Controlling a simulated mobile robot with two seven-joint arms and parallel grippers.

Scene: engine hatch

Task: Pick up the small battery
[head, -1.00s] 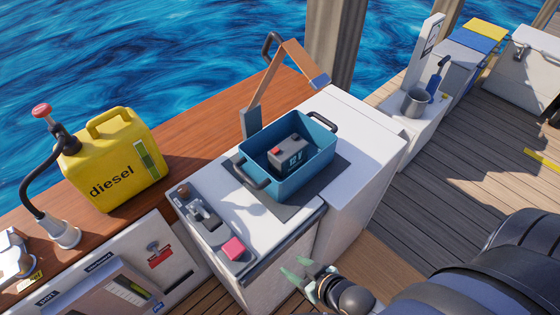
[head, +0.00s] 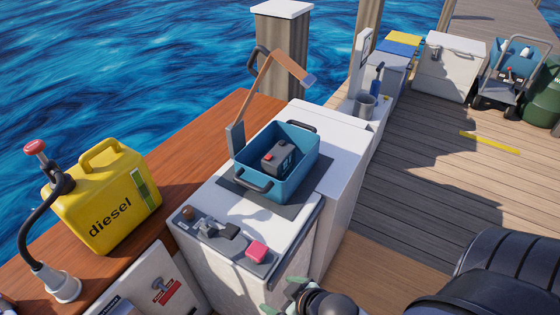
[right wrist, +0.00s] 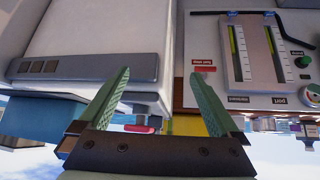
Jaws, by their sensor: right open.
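The small battery (head: 278,158), dark grey with a red cap, sits inside a blue bin (head: 293,184) on the white cabinet top. The bin has dark handles and stands on a dark mat. My right gripper (head: 283,297) is low at the front of the cabinet, below and in front of the bin, and only partly in the head view. In the right wrist view my right gripper (right wrist: 163,95) has its green fingers apart with nothing between them. The battery does not show in the right wrist view. My left gripper is not in view.
A hinged wooden arm (head: 262,90) rises behind the bin. A yellow diesel can (head: 105,197) stands left. A metal cup (head: 366,104) is behind right. The deck at right has open room.

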